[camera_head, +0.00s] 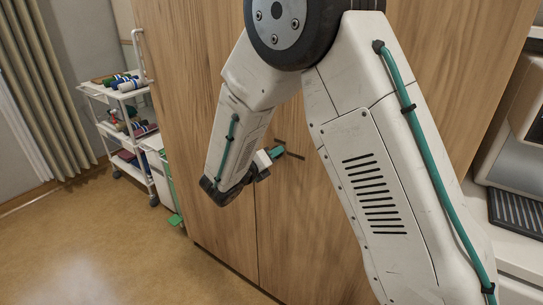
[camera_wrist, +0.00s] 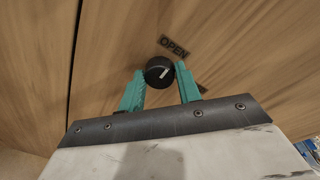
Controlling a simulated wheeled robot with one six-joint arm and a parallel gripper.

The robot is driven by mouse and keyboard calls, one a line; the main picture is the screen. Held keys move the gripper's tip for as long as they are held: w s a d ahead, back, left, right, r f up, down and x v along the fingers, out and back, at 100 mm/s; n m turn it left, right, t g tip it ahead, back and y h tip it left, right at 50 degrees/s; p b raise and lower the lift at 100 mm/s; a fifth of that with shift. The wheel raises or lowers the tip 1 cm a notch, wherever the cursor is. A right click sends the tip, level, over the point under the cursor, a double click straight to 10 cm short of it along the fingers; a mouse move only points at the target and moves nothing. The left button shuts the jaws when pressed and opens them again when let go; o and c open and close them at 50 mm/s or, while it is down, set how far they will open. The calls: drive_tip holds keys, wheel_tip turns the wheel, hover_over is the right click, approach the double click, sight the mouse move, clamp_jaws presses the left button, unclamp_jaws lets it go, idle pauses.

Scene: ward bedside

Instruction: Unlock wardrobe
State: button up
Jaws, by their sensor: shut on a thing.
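The wooden wardrobe (camera_head: 190,100) stands behind my arm in the head view; its door surface (camera_wrist: 250,50) fills most of the wrist view. A round black knob (camera_wrist: 158,71) with a white mark sits on the door. The mark slants up to the right. A dark label (camera_wrist: 174,46) reading "OPEN" is just above and right of the knob. My gripper (camera_wrist: 160,69) has its teal fingers on either side of the knob, shut on it. In the head view my gripper (camera_head: 277,152) reaches the door, and my arm hides the knob.
A white trolley (camera_head: 130,130) with rolled items stands left of the wardrobe, with a white bin (camera_head: 158,165) beside it. A curtain (camera_head: 45,90) hangs at the far left. The floor (camera_head: 110,240) at left front is clear. A pale counter (camera_head: 515,255) is at right.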

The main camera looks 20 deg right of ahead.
drive_tip(key=o, duration=1)
drive_tip(key=shift+c, duration=0.2)
drive_tip(key=v, duration=0.7)
drive_tip(key=shift+s+a, duration=0.2)
drive_tip(key=shift+a, duration=0.15)
